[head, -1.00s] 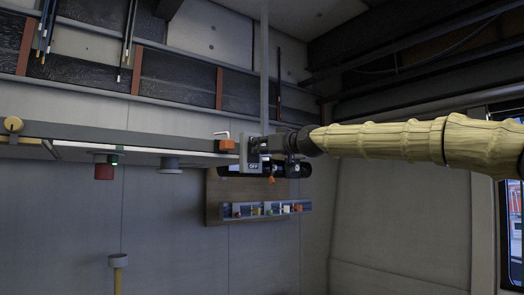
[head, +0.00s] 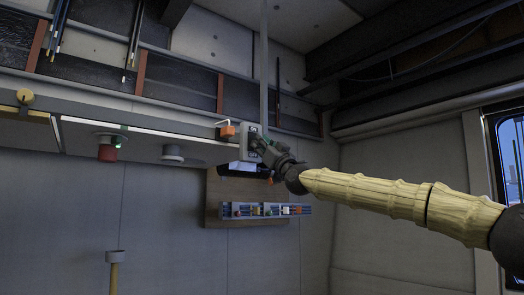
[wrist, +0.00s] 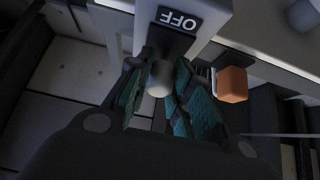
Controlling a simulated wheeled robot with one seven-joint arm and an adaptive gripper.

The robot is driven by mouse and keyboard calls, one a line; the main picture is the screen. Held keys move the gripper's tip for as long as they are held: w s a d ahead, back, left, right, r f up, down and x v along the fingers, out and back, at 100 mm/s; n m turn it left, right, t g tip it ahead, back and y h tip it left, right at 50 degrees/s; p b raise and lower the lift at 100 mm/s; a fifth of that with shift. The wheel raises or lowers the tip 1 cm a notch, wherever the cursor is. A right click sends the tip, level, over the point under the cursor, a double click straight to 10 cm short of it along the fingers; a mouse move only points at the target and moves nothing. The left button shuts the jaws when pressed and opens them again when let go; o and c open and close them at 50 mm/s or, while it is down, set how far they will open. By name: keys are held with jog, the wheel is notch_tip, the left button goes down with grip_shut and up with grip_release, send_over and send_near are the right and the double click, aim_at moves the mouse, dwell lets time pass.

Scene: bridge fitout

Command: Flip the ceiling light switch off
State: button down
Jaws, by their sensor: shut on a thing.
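The light switch is a pale box (head: 245,138) hanging below the ceiling at the end of a long panel. In the wrist view its dark plate carries an OFF label (wrist: 178,20), seen upside down. A rounded grey switch lever (wrist: 160,80) sticks out below the label. My gripper (wrist: 158,92) has its teal-padded fingers on both sides of this lever and is shut on it. In the head view my gripper (head: 264,152) meets the box from the right, and the lever is hidden behind it. Which way the lever is set I cannot tell.
An orange block (head: 226,132) with a bent white handle sits left of the switch; it also shows in the wrist view (wrist: 232,84). A red button (head: 107,152) and a grey knob (head: 172,153) are further left. A wooden board (head: 214,205) with a rail of small parts (head: 270,210) is below.

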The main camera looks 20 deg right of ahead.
jog(key=shift+w+f+t+y+b, duration=0.2)
jog(key=shift+f+t+y+b, duration=0.3)
jog(key=shift+t+b, duration=0.45)
jog(key=shift+t, duration=0.25)
jog(key=c, duration=1.3)
grip_release()
jog(key=shift+o, duration=0.2)
jog(key=v, duration=1.2)
jog(key=shift+f, duration=0.1)
